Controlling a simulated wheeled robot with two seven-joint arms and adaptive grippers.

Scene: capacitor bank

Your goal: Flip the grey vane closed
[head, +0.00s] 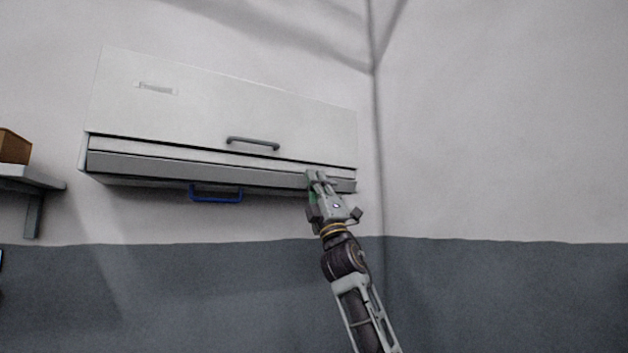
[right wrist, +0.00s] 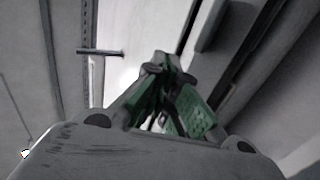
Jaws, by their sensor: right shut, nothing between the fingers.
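The grey vane (head: 200,169) is a long narrow strip along the lower front of a white wall cabinet (head: 220,110). It lies beneath the cabinet's large white front panel, and its tilt is hard to judge from here. My right gripper (head: 316,175) is at the right part of the vane, overlapping it in the head view. I cannot tell whether it touches. In the right wrist view its green-padded fingers (right wrist: 162,75) are together with nothing between them. They hide a little of the vane's right end. My left gripper is not in view.
A grey bar handle (head: 252,143) is on the white front panel. A blue handle (head: 215,194) hangs below the vane. A shelf (head: 30,177) with a brown box (head: 14,147) is at the far left. The wall right of the cabinet is bare.

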